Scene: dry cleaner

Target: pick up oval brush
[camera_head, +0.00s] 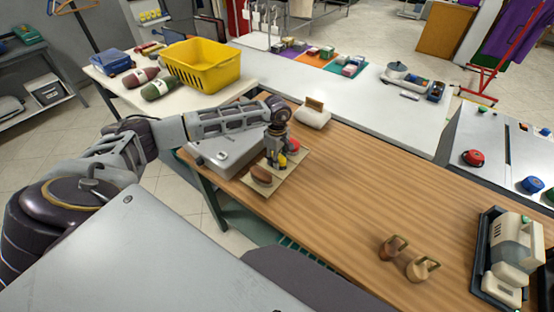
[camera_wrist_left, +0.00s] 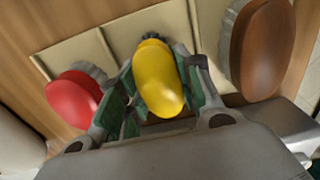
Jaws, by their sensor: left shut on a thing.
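A beige board or tray (camera_head: 287,180) on the wooden table holds three oval-topped items. A yellow oval brush (camera_wrist_left: 158,80) is between the fingers of my left gripper (camera_wrist_left: 158,98), which is shut on it. In the head view my left gripper (camera_head: 277,160) points down over the tray, and only a little of the yellow brush (camera_head: 282,160) shows. A brown oval brush (camera_wrist_left: 262,48) with grey bristles is to the right in the wrist view. A red one (camera_wrist_left: 74,98) is to the left, close to a finger. My right gripper is out of view.
A grey flat case (camera_head: 222,150) lies left of the tray. A cream block (camera_head: 313,117) stands behind it. A yellow basket (camera_head: 203,68) is on the far left table. Two wooden-handled items (camera_head: 405,258) sit at the front right; the table's middle is clear.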

